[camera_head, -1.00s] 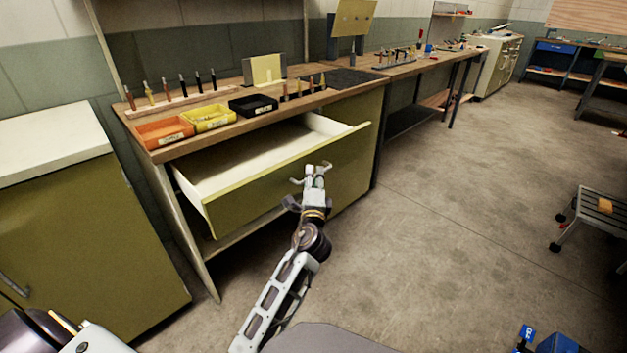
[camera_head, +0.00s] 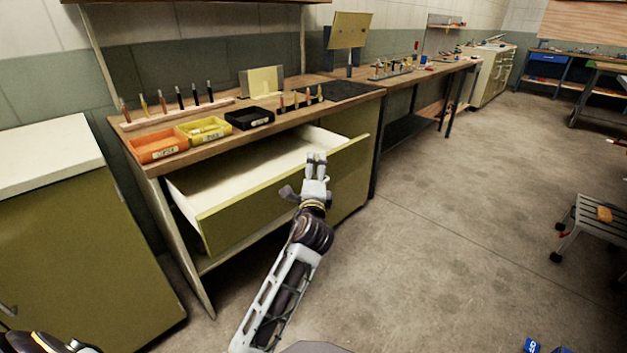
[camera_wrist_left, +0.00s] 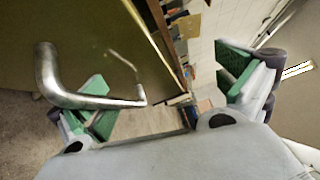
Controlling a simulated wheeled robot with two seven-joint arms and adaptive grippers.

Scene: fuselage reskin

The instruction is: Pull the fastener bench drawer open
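The fastener bench drawer (camera_head: 235,215) stands pulled well out from the bench (camera_head: 165,168), its pale interior showing. My right gripper (camera_head: 316,157) overlaps the right part of its front, fingertips around the front's top edge in the picture. The fingers look close together. Contact or a grip cannot be told, and no drawer handle shows. My left wrist (camera_head: 45,345) is cut off at the lower left of the head view, beside the green cabinet. In the left wrist view my left gripper (camera_wrist_left: 168,85) is open. A bent metal handle (camera_wrist_left: 90,100) passes across its left finger.
The green cabinet with a white top (camera_head: 75,230) stands left of the bench. Orange (camera_head: 158,147), yellow (camera_head: 204,130) and black (camera_head: 250,118) bins sit on the bench top. A step stool (camera_head: 595,218) stands at the right. The floor between is open.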

